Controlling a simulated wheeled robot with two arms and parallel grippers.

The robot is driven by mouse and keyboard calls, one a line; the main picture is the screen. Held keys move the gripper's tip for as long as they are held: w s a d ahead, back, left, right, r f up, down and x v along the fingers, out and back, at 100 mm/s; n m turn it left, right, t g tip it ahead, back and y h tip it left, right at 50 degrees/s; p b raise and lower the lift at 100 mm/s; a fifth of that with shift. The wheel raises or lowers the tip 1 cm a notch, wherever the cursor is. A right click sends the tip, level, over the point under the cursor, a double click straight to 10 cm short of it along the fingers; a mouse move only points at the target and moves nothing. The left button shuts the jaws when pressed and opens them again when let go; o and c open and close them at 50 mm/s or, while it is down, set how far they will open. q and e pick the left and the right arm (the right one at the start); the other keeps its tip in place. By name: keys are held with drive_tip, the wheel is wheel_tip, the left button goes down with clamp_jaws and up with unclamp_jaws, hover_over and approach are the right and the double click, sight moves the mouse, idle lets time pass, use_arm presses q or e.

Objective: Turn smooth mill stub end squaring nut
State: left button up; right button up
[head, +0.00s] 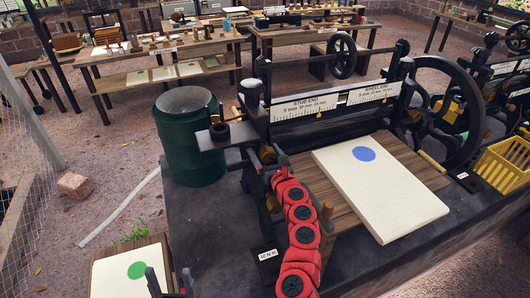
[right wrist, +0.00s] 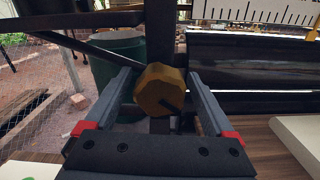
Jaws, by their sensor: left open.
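In the right wrist view, a brass-coloured faceted nut (right wrist: 158,90) sits between the fingers of my right gripper (right wrist: 163,80). The frames do not show clearly whether both fingers touch it. In the head view my red right arm reaches the mill's stub-end post, and the gripper and arm largely hide the nut. My left gripper (head: 168,284) is open and empty at the bottom left, low over a board with a green dot.
A cream sheet with a blue dot (head: 380,195) lies on the mill's wooden bed. A green barrel (head: 188,140) stands left of the mill. A large handwheel (head: 465,115) and a yellow crate (head: 505,160) are at the right. Workbenches stand behind.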

drive_tip(key=shift+s, duration=0.1)
drive_tip(key=shift+v, duration=0.75)
drive_tip(key=b+v, duration=0.3)
drive_tip(key=v, duration=1.2)
drive_tip(key=shift+s, duration=0.35)
drive_tip(key=shift+d, duration=0.1)
